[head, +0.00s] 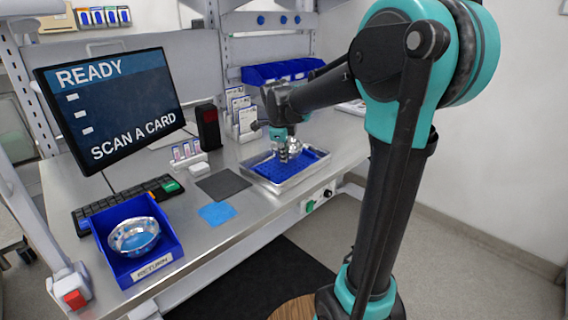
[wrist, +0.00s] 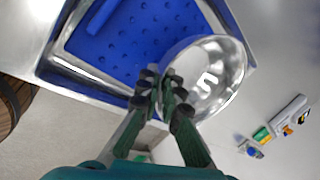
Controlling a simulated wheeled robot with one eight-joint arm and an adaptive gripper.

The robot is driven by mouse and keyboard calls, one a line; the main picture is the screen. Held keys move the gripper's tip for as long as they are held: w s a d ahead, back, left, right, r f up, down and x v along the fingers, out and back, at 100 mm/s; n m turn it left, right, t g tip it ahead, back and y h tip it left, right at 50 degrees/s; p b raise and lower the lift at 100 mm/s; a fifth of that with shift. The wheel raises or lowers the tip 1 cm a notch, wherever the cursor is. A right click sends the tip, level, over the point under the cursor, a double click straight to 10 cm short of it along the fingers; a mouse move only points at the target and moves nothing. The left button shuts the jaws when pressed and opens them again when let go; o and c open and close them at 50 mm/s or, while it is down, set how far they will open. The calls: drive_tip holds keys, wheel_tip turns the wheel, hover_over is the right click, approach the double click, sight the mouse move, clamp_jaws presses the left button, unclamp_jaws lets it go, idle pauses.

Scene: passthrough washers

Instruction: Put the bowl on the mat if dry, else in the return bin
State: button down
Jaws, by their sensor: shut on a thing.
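My gripper (head: 284,155) is shut on the rim of a shiny metal bowl (head: 296,146), over the blue-lined metal tray (head: 258,180). In the wrist view my gripper (wrist: 160,92) pinches the near-left rim of the bowl (wrist: 222,72). Bright highlights show inside it; I cannot tell whether it is wet or dry, or whether it touches the tray's blue perforated liner (wrist: 140,42). A dark grey mat (head: 223,185) lies bare on the bench left of the tray. A blue bin (head: 174,246) with a white label stands at the front left and holds another metal bowl (head: 134,236) with blue inside.
A blue cloth (head: 216,213) lies between mat and bin. A monitor (head: 112,105) reads "READY SCAN A CARD", with a keyboard (head: 120,203) below. A small rack (head: 187,157), a dark box with red (head: 208,127) and card holders (head: 242,115) stand behind the mat.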

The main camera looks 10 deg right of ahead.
sight(285, 169)
drive_tip(key=shift+f, duration=1.55)
drive_tip(key=shift+f, duration=0.1)
drive_tip(key=c, duration=1.7)
unclamp_jaws()
drive_tip(key=v, duration=1.2)
